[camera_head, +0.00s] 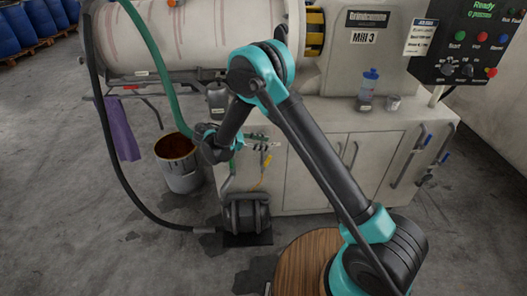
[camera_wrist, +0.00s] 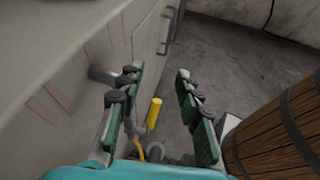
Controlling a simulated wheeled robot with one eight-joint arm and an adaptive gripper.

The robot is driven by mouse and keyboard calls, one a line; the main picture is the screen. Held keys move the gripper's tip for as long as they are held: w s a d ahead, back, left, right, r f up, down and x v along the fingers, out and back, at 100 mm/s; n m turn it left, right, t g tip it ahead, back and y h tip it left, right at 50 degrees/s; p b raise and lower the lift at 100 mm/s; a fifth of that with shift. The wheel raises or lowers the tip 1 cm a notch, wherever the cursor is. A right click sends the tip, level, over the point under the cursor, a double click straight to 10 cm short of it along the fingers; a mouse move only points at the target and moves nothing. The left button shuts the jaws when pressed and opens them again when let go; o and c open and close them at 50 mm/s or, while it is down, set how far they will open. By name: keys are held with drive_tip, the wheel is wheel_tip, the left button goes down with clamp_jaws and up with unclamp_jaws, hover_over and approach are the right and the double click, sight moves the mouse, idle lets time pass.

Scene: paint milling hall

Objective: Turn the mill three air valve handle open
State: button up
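The mill marked Mill 3 (camera_head: 366,36) stands on a pale cabinet. The yellow valve handle (camera_wrist: 154,113) shows in the wrist view, close to the cabinet front; a small yellow piece, seemingly the same handle, shows in the head view (camera_head: 267,160). My gripper (camera_wrist: 157,75) is open, its green-padded fingers spread on either side of the handle in the picture. I cannot tell whether either finger touches it. In the head view my gripper (camera_head: 268,144) is beside the cabinet's left front. The valve body is partly hidden.
An orange hose (camera_head: 260,184) hangs below the handle. A paint bucket (camera_head: 181,175) and a dark pump-like unit (camera_head: 246,212) stand on the floor. A wooden barrel (camera_wrist: 280,130) is right of my gripper. Blue-handled levers (camera_head: 427,140) are on the cabinet's right.

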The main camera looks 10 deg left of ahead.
drive_tip(key=shift+r, duration=0.55)
